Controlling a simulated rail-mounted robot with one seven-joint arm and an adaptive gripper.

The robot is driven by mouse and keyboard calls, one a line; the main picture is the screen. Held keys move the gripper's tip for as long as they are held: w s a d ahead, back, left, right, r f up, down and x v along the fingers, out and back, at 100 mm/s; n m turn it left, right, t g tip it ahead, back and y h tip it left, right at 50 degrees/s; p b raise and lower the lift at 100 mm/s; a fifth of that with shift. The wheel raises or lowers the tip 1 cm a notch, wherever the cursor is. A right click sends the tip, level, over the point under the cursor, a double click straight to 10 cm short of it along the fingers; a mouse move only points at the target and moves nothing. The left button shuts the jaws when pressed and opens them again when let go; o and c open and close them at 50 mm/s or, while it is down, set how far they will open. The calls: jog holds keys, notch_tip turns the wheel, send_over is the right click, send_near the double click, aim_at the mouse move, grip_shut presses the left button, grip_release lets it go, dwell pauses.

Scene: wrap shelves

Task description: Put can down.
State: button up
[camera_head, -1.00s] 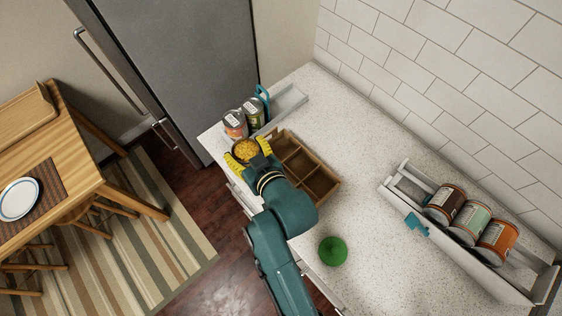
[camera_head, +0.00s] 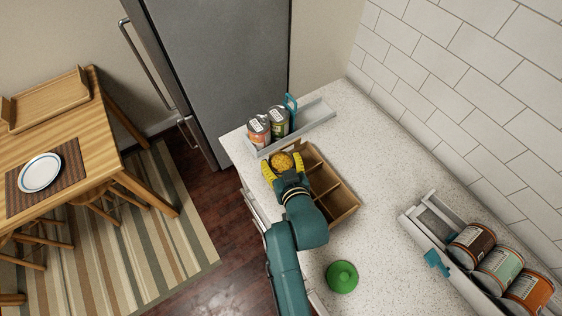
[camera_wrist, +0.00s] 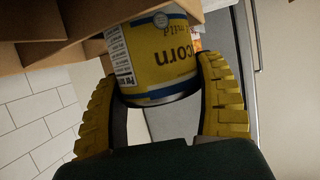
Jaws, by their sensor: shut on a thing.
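A yellow corn can (camera_head: 281,160) is between the yellow fingers of my gripper (camera_head: 284,164), at the far left end of a wooden compartment box (camera_head: 345,212) on the counter. In the wrist view the can (camera_wrist: 160,62) shows its label upside down, and my gripper (camera_wrist: 160,85) is shut around it with a finger on each side. The box's brown walls (camera_wrist: 50,52) overlap the can's upper part there. I cannot tell whether the can touches the box or its floor; its base is hidden in the head view.
A grey tray (camera_head: 318,115) with two cans (camera_head: 259,130) (camera_head: 278,122) stands just behind. A white rack (camera_head: 435,222) with three cans (camera_head: 499,263) is at right. A green round object (camera_head: 342,277) lies near the front. The middle counter (camera_head: 385,165) is clear.

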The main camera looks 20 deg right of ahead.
jog(key=o, duration=1.3)
jog(key=shift+f, duration=0.15)
jog(key=shift+c, duration=0.2)
jog(key=shift+r, duration=0.3)
jog(key=p+v, duration=0.2)
jog(key=v, duration=1)
jog(key=w+a+r+n+t, duration=0.1)
jog(key=w+r+t, duration=0.1)
jog(key=r, duration=0.7)
jog(key=w+a+r+t, duration=0.2)
jog(key=w+r, duration=0.1)
jog(key=r, duration=0.6)
jog(key=s+a+r+t+y, duration=0.1)
jog(key=s+a+r+t, duration=0.1)
jog(key=r, duration=0.8)
jog(key=s+a+r+t, duration=0.2)
jog(key=r, duration=0.8)
jog(key=shift+n+t+y, duration=0.3)
jog(key=shift+t+y, duration=0.1)
